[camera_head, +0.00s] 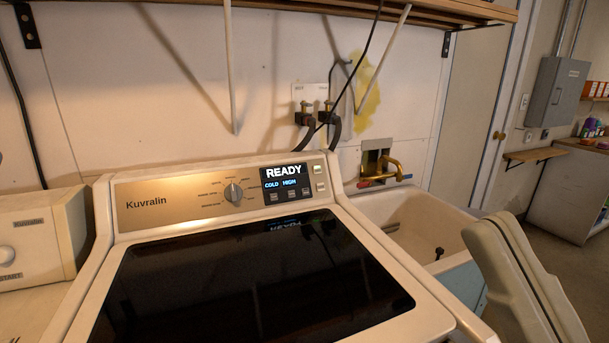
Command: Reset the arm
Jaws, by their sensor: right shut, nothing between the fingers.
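My right gripper (497,226) comes up from the lower right corner, in front of the utility sink (405,200). It is pale beige, and its two fingers lie together with a dark seam between them. It holds nothing. The rest of the right arm is out of the picture. My left gripper and left arm are not in view.
A Kuvralin washer (160,193) with a dark glass lid (240,285) fills the centre; its display (286,184) reads READY, COLD, HIGH. Another appliance (35,245) stands at left. A brass faucet (386,167) is above the sink. Open floor (540,210) lies at right.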

